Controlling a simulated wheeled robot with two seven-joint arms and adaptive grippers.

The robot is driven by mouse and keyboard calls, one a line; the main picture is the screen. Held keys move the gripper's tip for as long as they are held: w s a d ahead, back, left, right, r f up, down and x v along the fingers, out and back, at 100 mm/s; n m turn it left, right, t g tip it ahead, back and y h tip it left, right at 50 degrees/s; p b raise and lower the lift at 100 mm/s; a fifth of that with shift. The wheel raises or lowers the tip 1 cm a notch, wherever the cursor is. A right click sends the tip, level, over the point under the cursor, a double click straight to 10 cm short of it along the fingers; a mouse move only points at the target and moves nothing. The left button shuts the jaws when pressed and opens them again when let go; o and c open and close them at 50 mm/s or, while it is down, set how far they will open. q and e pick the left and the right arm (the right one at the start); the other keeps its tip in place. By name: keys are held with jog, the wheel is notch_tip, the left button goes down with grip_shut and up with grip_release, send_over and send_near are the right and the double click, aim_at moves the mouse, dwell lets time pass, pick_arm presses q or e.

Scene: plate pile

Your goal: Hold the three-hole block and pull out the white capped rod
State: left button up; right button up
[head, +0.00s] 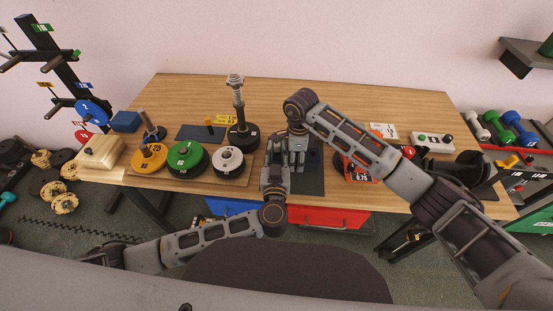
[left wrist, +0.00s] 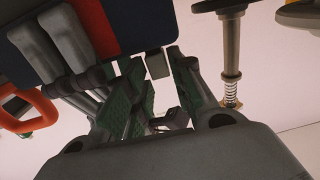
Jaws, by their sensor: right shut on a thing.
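My left gripper (head: 279,166) is low at the front edge of the table, beside my right gripper. In the left wrist view its green-padded fingers (left wrist: 158,92) stand apart, with a small dark grey block end (left wrist: 157,64) beyond them. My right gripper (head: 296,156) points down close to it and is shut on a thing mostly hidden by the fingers. A dark blue block (head: 314,159), which appears to be the three-hole block, shows just right of these fingers above a dark mat (head: 311,184). Its holes and the white capped rod cannot be made out behind the grippers.
Yellow (head: 149,158), green (head: 187,157) and white (head: 229,161) plates stand left of the grippers. A tall post with a spring (head: 237,100) rises behind them. A red kettlebell-like thing (head: 361,173) is close on the right.

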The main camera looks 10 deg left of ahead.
pick_arm(q)
jog(key=shift+w+a, duration=0.1)
jog(key=shift+w, duration=1)
jog(key=shift+c, duration=0.2)
grip_shut()
jog(key=shift+r, duration=0.2)
